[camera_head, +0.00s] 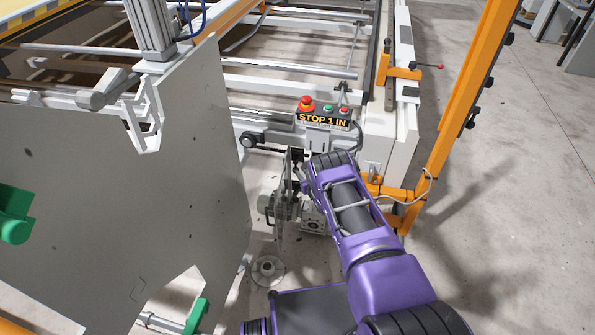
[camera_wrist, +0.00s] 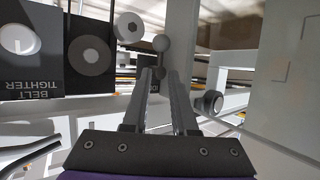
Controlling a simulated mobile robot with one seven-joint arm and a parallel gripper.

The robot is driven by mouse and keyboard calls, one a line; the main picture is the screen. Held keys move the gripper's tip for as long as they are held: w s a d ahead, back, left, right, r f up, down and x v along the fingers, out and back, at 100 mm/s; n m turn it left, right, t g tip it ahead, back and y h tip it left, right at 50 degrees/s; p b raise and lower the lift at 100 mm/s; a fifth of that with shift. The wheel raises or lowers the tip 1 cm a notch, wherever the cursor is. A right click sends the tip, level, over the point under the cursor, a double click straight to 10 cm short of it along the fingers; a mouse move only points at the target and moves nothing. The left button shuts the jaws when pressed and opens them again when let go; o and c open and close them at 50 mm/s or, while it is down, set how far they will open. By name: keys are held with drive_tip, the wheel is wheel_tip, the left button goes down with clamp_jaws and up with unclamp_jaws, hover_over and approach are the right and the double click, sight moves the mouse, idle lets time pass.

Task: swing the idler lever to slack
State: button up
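In the wrist view a grey ball knob (camera_wrist: 161,43) on a short stem stands just beyond my fingertips; it looks like the idler lever's end. A dark plate (camera_wrist: 153,87) with partly hidden letters, seemingly "ID", shows between the fingers. My gripper (camera_wrist: 164,72) points toward the knob with a gap between its two fingers. I see nothing clamped in it; whether the stem lies between the tips I cannot tell. In the head view my purple arm reaches to the machine's corner, and the lever cannot be made out there.
A dark "BELT TIGHTER" plate (camera_wrist: 22,50) and a black plate with a grey disc (camera_wrist: 91,56) stand left in the wrist view. A pale ball (camera_wrist: 128,27) is close by. In the head view a "STOP 1 IN" button box (camera_head: 323,116) sits above my wrist; a large grey panel (camera_head: 130,200) stands left.

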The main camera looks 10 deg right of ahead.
sight(296, 166)
drive_tip(key=b+x, duration=0.1)
drive_tip(key=x, duration=0.1)
drive_tip(key=b+x, duration=0.1)
drive_tip(key=x, duration=0.2)
drive_tip(key=shift+s+f, duration=0.15)
drive_tip(key=shift+f, duration=0.05)
drive_tip(key=shift+b+x, duration=0.75)
drive_tip(key=shift+x, duration=0.25)
drive_tip(key=shift+r, duration=0.2)
clamp_jaws()
